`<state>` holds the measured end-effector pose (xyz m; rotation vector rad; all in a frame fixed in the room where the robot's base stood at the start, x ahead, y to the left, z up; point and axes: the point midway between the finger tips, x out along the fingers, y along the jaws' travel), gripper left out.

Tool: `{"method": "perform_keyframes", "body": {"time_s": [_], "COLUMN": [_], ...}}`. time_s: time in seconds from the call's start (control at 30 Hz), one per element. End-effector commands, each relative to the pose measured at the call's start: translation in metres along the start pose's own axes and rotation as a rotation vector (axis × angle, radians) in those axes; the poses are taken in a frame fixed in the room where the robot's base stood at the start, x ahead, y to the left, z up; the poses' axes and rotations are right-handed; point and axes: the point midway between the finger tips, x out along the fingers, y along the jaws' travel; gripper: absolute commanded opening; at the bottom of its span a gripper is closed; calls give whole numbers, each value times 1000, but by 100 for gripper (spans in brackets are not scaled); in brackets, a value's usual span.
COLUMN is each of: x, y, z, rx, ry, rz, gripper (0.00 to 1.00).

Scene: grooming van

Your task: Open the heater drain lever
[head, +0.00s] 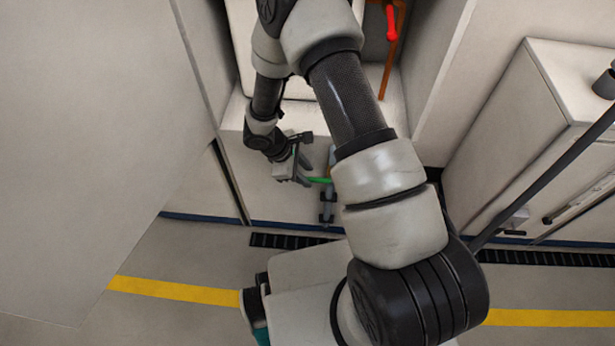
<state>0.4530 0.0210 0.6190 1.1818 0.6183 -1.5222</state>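A green lever (321,180) sits on a grey metal valve fitting (327,205) low on the front of the pale cabinet. I take it to be the heater drain lever. It points left from the fitting, roughly level in the picture. My gripper (303,176) is at the lever's left end, touching it or very close. The fingers are small and partly overlap here, so I cannot tell if they are shut on the lever. My forearm passes just right of the fitting and hides what lies behind it.
A red handle (391,24) sits on a copper-coloured pipe (388,70) at the upper right. A white cabinet (535,125) stands at the right, with a dark pole (545,180) before it. A large pale panel (90,130) fills the left. Floor with a yellow stripe (175,290) shows in front.

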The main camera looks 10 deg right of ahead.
Motion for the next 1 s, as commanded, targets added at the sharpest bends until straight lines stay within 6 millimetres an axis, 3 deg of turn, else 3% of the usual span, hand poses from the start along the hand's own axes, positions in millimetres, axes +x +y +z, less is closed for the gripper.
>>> {"method": "perform_keyframes", "body": {"time_s": [0.13, 0.47, 0.67, 1.0], "x": [14, 17, 17, 17], "y": [0, 0, 0, 0], "z": [0, 0, 0, 0], "rx": [0, 0, 0, 1], "ry": [0, 0, 0, 8], "rz": [0, 1, 1, 0], "gripper": [32, 32, 1, 0]}}
